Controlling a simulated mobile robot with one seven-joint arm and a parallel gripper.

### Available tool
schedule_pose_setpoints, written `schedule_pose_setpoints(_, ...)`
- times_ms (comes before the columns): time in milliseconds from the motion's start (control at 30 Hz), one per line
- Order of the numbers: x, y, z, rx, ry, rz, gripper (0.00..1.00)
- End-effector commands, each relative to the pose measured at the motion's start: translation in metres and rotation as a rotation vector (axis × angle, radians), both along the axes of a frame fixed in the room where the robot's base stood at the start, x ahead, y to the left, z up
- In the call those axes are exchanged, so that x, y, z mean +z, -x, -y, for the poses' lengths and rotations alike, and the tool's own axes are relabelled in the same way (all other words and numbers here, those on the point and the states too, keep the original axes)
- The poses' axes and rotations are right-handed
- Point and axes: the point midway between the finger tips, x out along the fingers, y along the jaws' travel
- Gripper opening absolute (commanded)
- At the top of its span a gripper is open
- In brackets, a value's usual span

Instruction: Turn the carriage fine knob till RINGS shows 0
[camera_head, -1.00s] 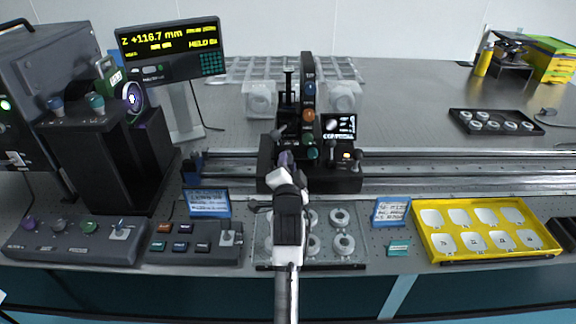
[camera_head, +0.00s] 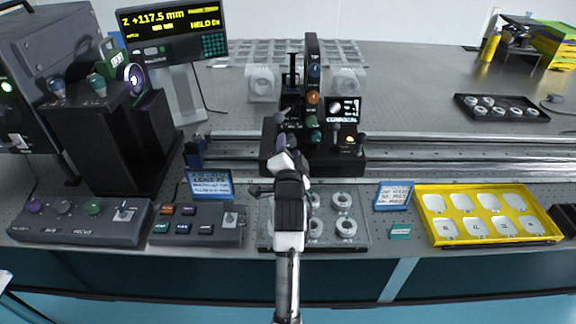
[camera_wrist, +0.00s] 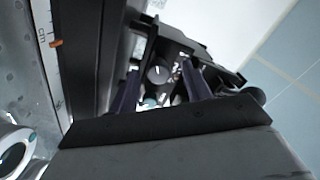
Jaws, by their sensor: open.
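The black carriage (camera_head: 325,160) stands on the long rails at centre, with a dark upright post of blue, orange and green knobs. My gripper (camera_head: 288,150) reaches its front left side; the arm hides part of it. In the wrist view my gripper (camera_wrist: 163,86) is open, its two dark fingers either side of a grey knob (camera_wrist: 157,74) with a white mark. I cannot tell whether they touch it, or whether it is the fine knob. The small screen (camera_head: 343,110) shows a round spot and text, too small to read surely. The tall display (camera_head: 172,33) reads Z +117.5 mm.
Control boxes (camera_head: 80,222) and a dark instrument stand at left. A clear tray of white rings (camera_head: 343,227) lies below the carriage. A yellow tray (camera_head: 490,215) is at right, a black tray (camera_head: 500,108) behind the rails. A blue-edged card (camera_head: 209,184) stands left of my arm.

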Motion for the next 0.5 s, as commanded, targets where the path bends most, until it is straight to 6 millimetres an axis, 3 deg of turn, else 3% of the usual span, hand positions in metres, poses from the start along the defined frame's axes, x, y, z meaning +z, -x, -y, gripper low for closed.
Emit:
schedule_pose_setpoints(400, -0.004, 0.094, -0.001, 0.002, 0.000, 0.000, 0.49)
schedule_pose_setpoints(500, 0.003, 0.110, -0.001, 0.002, 0.000, -0.004, 0.49)
